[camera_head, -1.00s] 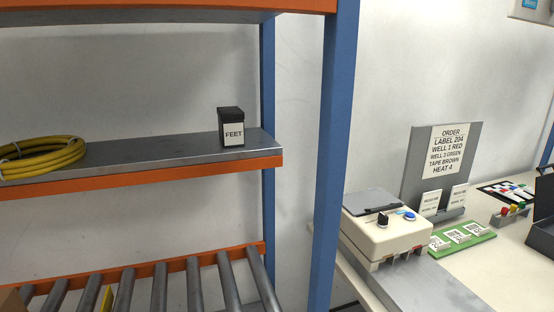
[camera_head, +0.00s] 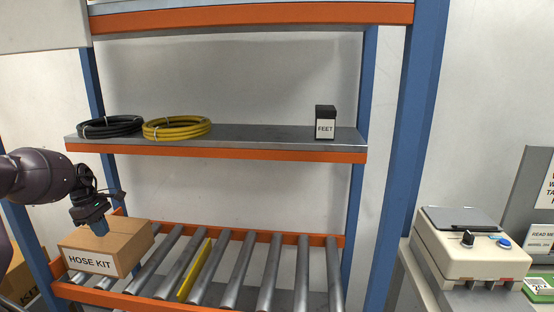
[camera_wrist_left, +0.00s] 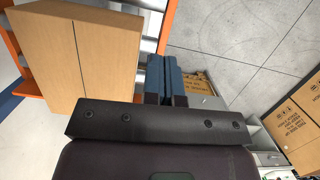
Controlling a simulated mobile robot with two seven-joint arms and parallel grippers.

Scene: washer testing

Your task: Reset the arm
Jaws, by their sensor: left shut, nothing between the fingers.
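My left arm enters the head view from the left. Its gripper (camera_head: 100,229) points down, with its blue fingertips in front of or just over the cardboard HOSE KIT box (camera_head: 108,246); I cannot tell whether they touch. In the left wrist view the blue fingers (camera_wrist_left: 164,75) are together with nothing between them. A large cardboard box (camera_wrist_left: 85,55) stands beside them on the left there. My right gripper is not in view.
The box sits at the left of a roller shelf (camera_head: 235,270) with orange rails. The shelf above holds a black hose coil (camera_head: 110,126), a yellow hose coil (camera_head: 177,127) and a FEET box (camera_head: 325,123). A beige device (camera_head: 470,248) stands at right.

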